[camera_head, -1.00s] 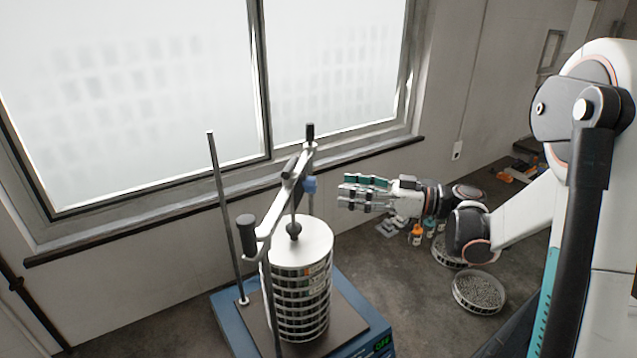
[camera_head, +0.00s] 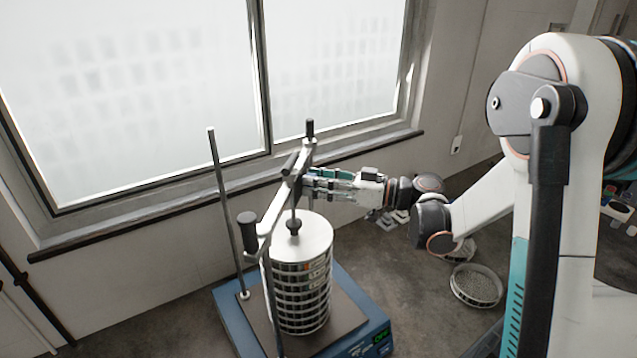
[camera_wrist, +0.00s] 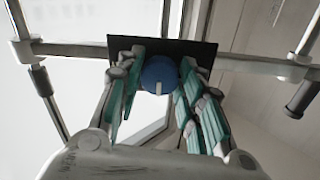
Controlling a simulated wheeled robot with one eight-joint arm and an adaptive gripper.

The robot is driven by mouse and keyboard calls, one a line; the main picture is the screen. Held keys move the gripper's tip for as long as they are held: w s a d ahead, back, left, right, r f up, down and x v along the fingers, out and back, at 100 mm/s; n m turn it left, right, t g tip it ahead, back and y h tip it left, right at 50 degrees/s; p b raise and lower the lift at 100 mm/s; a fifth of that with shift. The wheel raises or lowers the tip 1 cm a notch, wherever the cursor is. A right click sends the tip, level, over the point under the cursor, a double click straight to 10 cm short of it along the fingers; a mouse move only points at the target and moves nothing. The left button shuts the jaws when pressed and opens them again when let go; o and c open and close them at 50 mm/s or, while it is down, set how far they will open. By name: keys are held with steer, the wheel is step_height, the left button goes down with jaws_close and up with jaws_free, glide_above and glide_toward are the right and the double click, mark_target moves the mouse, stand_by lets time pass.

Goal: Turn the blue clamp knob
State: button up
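The blue clamp knob (camera_wrist: 159,74) shows in the wrist view, on a dark plate on the clamp bar, with a pale mark on its face. My gripper (camera_wrist: 153,85) has its fingers on either side of the knob, with green pads facing inward. A gap shows between the left fingers and the knob; the right fingers are very close to it, and I cannot tell if they touch. In the head view my gripper (camera_head: 312,180) reaches the clamp bar (camera_head: 272,214) from the right and mostly hides the knob.
The sieve stack (camera_head: 298,290) stands below the bar on the blue shaker base (camera_head: 232,318). Upright rods (camera_head: 225,215) rise around it. A round dish of grains (camera_head: 477,286) sits on the counter at right. The window (camera_head: 130,95) is behind.

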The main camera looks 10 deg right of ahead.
steer(key=c, duration=0.3)
steer(key=shift+m+b, duration=0.3)
steer(key=shift+b, duration=0.05)
steer(key=shift+m+g+b, duration=0.5)
steer(key=shift+m+b, duration=4.05)
steer(key=shift+m, duration=3.85)
steer(key=shift+r, duration=0.1)
